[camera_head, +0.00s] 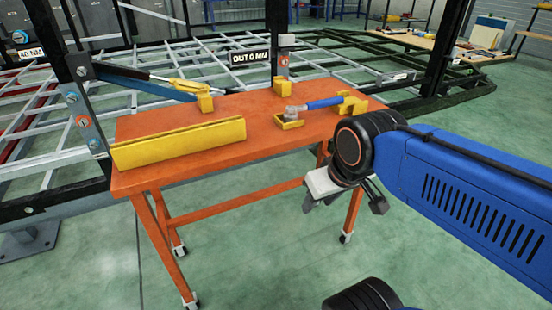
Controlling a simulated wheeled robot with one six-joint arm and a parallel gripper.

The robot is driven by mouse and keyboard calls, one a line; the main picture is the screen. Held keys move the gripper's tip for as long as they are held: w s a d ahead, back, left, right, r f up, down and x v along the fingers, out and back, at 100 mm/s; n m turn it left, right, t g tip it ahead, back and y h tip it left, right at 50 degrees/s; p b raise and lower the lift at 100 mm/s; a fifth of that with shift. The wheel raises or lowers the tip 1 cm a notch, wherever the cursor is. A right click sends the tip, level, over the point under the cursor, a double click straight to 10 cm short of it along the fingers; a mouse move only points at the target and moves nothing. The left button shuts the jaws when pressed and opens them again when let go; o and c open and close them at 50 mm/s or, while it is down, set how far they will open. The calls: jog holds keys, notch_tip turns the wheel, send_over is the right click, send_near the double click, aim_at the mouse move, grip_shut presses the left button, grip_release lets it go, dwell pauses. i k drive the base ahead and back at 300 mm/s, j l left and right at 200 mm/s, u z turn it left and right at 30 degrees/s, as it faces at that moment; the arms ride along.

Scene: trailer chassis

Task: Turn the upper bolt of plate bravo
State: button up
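A grey plate (86,118) with several bolts is fixed to the dark post at the left. A second, smaller plate (283,62) is on a post behind the table. I cannot read which plate is bravo. A blue-handled tool (325,103) with a grey head rests in yellow holders on the orange table. A long blue and yellow tool (150,82) lies at the table's back left. My gripper (345,203) hangs at the table's right, open and apparently empty, away from both plates.
The orange wheeled table (245,135) stands between my gripper and the left plate, carrying a long yellow angled holder (180,143). Signs read "OUT 0 MM" (250,57) and "40 NM" (32,53). Chassis bars lie behind. The green floor in front is clear.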

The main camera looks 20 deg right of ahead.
aim_at(71, 98)
jog(key=i+j, duration=0.1)
jog(key=j, duration=1.15)
jog(key=i+j, duration=0.15)
jog(key=j, duration=0.45)
jog(key=i+j, duration=0.1)
jog(key=j, duration=0.55)
jog(key=k+u, duration=0.05)
